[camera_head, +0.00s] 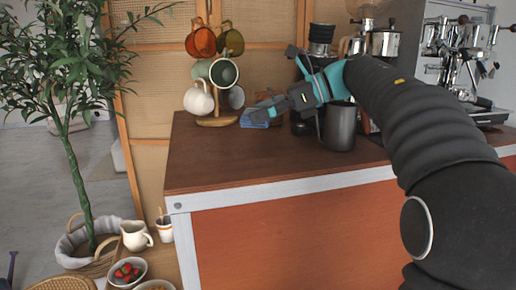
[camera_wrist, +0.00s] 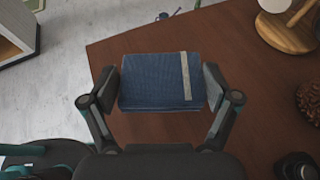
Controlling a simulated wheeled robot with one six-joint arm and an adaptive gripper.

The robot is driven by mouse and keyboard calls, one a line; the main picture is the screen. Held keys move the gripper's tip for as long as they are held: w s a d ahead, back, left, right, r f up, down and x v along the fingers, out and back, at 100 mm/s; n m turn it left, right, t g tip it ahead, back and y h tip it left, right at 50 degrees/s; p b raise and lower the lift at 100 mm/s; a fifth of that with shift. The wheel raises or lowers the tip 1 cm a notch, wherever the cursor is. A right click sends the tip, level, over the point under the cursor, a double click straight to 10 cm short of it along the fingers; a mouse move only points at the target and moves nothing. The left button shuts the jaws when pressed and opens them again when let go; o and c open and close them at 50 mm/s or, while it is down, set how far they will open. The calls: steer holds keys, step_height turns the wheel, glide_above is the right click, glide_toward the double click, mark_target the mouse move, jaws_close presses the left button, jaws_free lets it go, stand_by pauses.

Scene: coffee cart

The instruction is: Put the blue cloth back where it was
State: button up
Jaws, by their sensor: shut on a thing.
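The blue cloth (camera_wrist: 152,82) is a folded dark blue bundle with a pale stripe near its right end in the wrist view. My gripper (camera_wrist: 162,88) has one finger at each end of the cloth and is shut on it. In the head view the cloth (camera_head: 254,118) shows as a small blue patch by my gripper (camera_head: 262,111), near the back of the wooden counter (camera_head: 230,160). The fingers partly hide it there. I cannot tell whether the cloth touches the counter.
A mug tree (camera_head: 217,121) with several mugs stands left of my gripper. A dark metal pitcher (camera_head: 340,127) stands right of it, with an espresso machine (camera_head: 462,55) at the far right. A brown textured object (camera_wrist: 310,101) lies right of the cloth. The counter's front left is clear.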

mark_target(259, 158)
step_height(259, 158, down, 8)
steer(key=shift+s+a+f+b, duration=0.1)
steer(key=shift+f+b, duration=0.05)
steer(key=shift+b, duration=0.15)
steer(key=shift+f, duration=0.1)
steer(key=o, duration=1)
steer(key=v, duration=1.2)
